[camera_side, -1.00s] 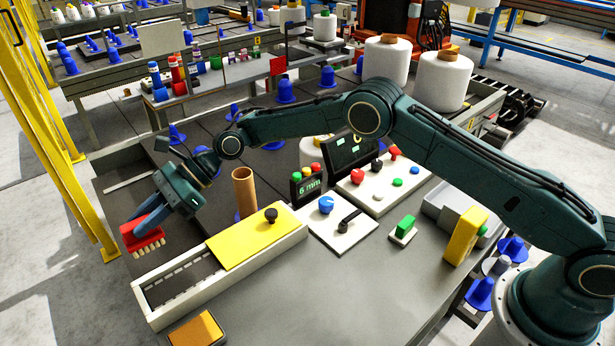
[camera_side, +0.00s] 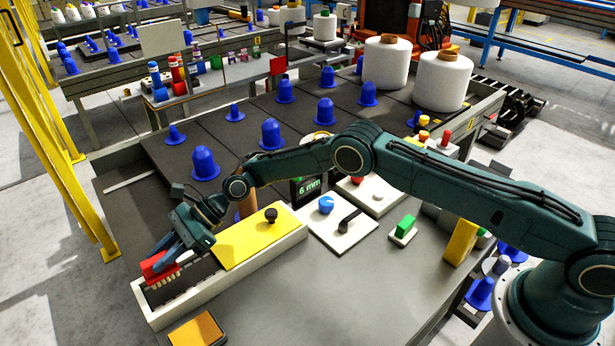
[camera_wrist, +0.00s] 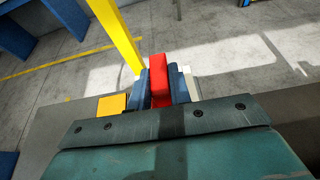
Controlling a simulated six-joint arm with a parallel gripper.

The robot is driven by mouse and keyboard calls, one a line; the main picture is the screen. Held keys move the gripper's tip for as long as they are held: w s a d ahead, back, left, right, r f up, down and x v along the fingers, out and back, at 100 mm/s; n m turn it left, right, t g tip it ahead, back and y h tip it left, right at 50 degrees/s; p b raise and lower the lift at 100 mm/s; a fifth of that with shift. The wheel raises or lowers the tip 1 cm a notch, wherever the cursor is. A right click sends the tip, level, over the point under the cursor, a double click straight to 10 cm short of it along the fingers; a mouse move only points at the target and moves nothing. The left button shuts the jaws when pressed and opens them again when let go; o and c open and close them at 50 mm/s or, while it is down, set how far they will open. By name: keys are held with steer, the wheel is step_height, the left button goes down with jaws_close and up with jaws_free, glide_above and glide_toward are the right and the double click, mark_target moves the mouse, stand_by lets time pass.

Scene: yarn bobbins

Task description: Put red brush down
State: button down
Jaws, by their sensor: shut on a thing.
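My gripper (camera_side: 169,249) is shut on the red brush (camera_side: 155,266), with its blue fingers on either side of it. The brush has a red back and pale bristles that point down. In the side view it is over the open left end of the long white box (camera_side: 212,278), low and close to the slotted dark part. I cannot tell whether the bristles touch the box. In the wrist view the red brush (camera_wrist: 159,80) stands between the two blue fingers (camera_wrist: 160,88).
A yellow lid (camera_side: 245,240) with a black knob covers the right part of the box. A brown tube (camera_side: 246,203) stands behind it, partly hidden by my arm. An orange block (camera_side: 196,330) lies at the front. A white panel with a black lever (camera_side: 348,218) is to the right.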

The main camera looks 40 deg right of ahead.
steer(key=shift+f, duration=1.45)
steer(key=shift+f, duration=0.25)
steer(key=c, duration=1.3)
jaws_free()
steer(key=shift+d+r, duration=0.1)
steer(key=shift+d, duration=0.05)
steer(key=v, duration=1.3)
steer(key=shift+s+d+r, duration=0.1)
steer(key=shift+d, duration=0.1)
steer(key=shift+r, duration=0.1)
